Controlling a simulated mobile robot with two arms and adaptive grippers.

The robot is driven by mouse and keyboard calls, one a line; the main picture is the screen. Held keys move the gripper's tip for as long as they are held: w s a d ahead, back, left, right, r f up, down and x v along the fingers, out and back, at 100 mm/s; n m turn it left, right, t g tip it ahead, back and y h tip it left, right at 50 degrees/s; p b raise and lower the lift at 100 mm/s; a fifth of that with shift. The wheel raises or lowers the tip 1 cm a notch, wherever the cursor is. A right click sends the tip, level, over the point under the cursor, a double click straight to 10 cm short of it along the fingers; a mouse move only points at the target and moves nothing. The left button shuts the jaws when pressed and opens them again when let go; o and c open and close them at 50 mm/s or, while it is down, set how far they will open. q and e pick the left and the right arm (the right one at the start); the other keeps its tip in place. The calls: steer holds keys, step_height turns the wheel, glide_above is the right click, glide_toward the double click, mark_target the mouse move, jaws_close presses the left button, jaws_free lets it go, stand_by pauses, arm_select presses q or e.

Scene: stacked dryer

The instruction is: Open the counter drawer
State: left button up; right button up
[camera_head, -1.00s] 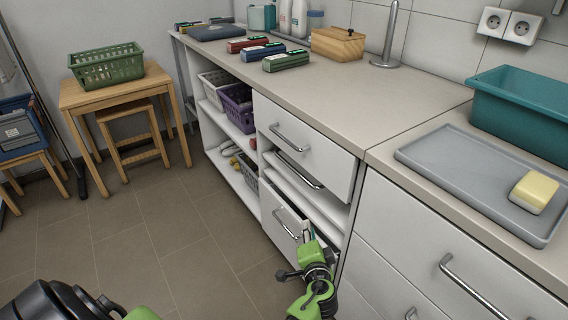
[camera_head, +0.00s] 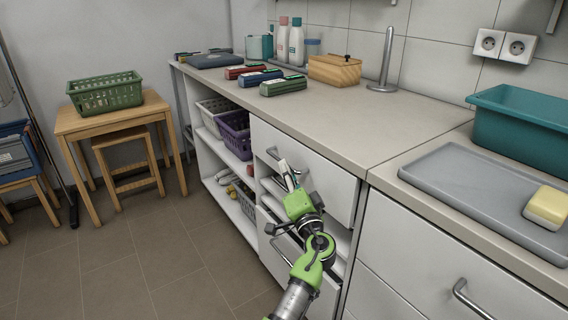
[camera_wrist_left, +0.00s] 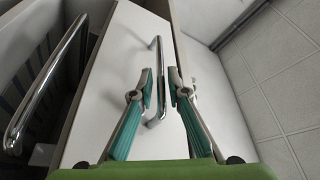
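The counter drawer with a white front (camera_head: 325,185) sits right under the worktop, and its metal bar handle (camera_wrist_left: 157,60) shows in the left wrist view. My left gripper (camera_head: 287,172) is in front of this drawer and hides part of its handle in the head view. In the left wrist view the fingers of my left gripper (camera_wrist_left: 162,82) are apart, with the handle bar lying between the tips in the picture. I cannot tell whether they touch it. The drawer looks shut or nearly so. My right gripper is not in view.
A lower drawer (camera_head: 273,265) with its own bar handle (camera_wrist_left: 45,90) stands out below. Open shelves with a purple basket (camera_head: 236,135) are to the left. A grey tray (camera_head: 440,175) and teal tub (camera_head: 500,120) stand on the right worktop.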

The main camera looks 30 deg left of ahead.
arm_select(q)
steer(key=shift+x, duration=1.7)
jaws_close()
